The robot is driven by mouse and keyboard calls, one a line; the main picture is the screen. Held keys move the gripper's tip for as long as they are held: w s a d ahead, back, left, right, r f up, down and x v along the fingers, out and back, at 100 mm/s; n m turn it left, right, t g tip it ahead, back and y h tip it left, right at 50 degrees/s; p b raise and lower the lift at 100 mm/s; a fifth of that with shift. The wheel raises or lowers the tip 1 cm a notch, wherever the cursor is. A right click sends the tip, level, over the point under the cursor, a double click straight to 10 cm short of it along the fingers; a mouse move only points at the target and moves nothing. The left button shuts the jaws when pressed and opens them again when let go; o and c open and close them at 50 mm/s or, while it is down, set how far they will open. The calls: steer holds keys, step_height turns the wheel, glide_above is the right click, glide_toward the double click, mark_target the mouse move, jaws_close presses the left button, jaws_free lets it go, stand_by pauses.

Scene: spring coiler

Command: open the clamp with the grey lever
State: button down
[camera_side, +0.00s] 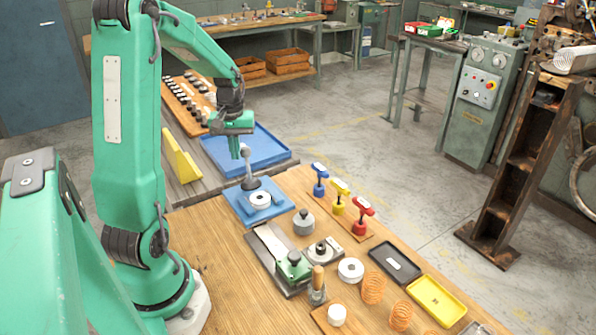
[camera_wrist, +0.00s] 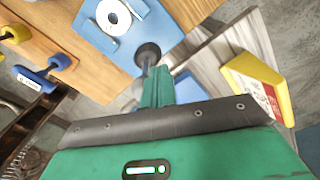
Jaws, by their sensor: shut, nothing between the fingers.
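The grey lever (camera_side: 246,167) stands roughly upright at the back of a blue clamp plate (camera_side: 238,206), with a round knob on top. A white ring (camera_side: 260,199) sits on the plate in front of it. In the wrist view the lever's dark round part (camera_wrist: 148,54) lies just beyond my fingertips, and the white ring (camera_wrist: 113,17) is near the top edge. My gripper (camera_side: 235,153) is shut and empty, its tips beside the lever's knob. I cannot tell whether they touch it. My fingers (camera_wrist: 157,88) partly hide the lever's upper end in the wrist view.
A blue tray (camera_side: 270,143) lies behind the plate. A yellow angled block (camera_side: 181,158) stands at left. Blue, yellow and red handled tools (camera_side: 341,197) stand in a row at right. A grey knobbed weight (camera_side: 303,222) and a green-topped block (camera_side: 294,265) are nearer the front.

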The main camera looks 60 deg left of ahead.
mark_target(245, 147)
steer(key=shift+w, duration=1.45)
steer(key=shift+w+f, duration=0.2)
steer(key=shift+w, duration=0.45)
steer(key=shift+s, duration=0.2)
steer(key=shift+s, duration=0.4)
